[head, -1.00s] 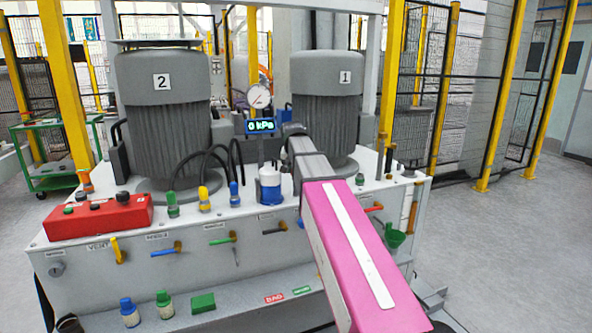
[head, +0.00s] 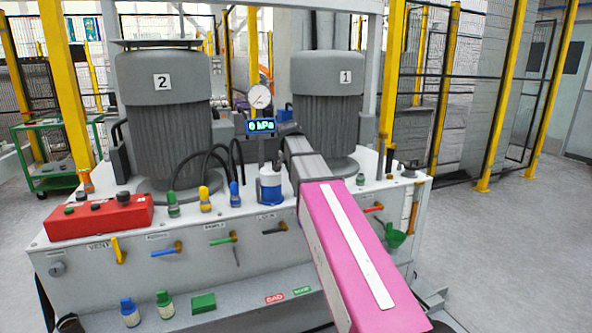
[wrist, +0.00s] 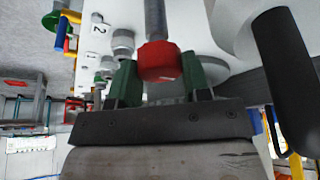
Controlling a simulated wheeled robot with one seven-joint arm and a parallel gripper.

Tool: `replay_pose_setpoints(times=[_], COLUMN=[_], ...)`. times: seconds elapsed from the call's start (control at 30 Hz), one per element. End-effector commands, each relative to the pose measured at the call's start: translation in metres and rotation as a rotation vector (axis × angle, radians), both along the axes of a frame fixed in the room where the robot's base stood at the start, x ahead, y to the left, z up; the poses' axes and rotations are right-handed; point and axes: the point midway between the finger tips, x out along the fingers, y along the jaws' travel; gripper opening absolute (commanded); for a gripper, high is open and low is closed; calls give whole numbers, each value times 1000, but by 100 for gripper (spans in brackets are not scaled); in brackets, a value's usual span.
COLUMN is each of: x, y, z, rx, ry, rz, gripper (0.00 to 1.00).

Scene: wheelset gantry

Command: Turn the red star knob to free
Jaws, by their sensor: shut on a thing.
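The red star knob (wrist: 158,62) sits at the top middle of the wrist view, on the end of a grey threaded rod. My gripper (wrist: 160,78) has its two green fingers on either side of the knob and is shut on it. In the head view, my grey and pink arm reaches up to the area between the two motors, and my gripper (head: 287,129) is small there. The knob cannot be made out in the head view, and its turned position cannot be read.
Grey motor 2 (head: 165,110) and motor 1 (head: 327,95) stand on the white cabinet (head: 75,258). A round gauge (head: 259,96) and a kPa display (head: 261,126) are left of my gripper. A black cylinder (wrist: 284,65) is close on the right in the wrist view.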

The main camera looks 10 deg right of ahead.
Motion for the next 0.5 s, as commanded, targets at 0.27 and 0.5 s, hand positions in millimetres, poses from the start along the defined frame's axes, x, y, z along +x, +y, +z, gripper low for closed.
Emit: replay_pose_setpoints(times=[0.27,0.5], x=[0,-2], y=[0,1], z=[0,6], rx=[1,1], ry=[1,-1], rz=[0,0], gripper=[69,69])
